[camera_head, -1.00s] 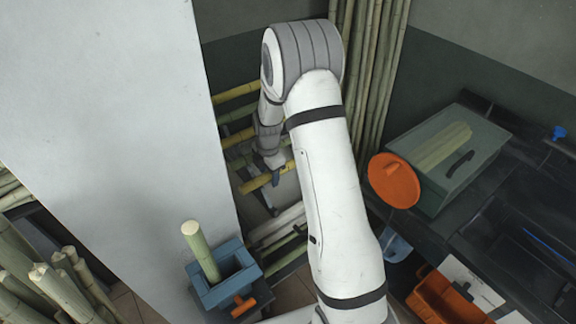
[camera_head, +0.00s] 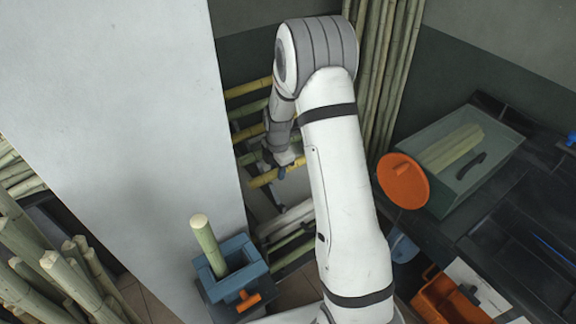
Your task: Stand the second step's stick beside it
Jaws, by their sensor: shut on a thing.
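A pale green cane stick (camera_head: 207,246) stands slightly tilted in the square blue holder (camera_head: 259,267) at the lower middle. My gripper (camera_head: 281,172) is up beyond it, in front of a rack of lying canes. It is shut on a yellow cane stick (camera_head: 262,180), which lies roughly level and slants up to the right. The stick's right end is close to my forearm. My wrist hides part of the canes behind. I cannot tell whether the held stick is clear of the rack.
A tall pale panel (camera_head: 130,90) stands left of the rack. An orange handle (camera_head: 247,301) sticks out of the holder's front. Cut canes (camera_head: 35,270) stand at the lower left.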

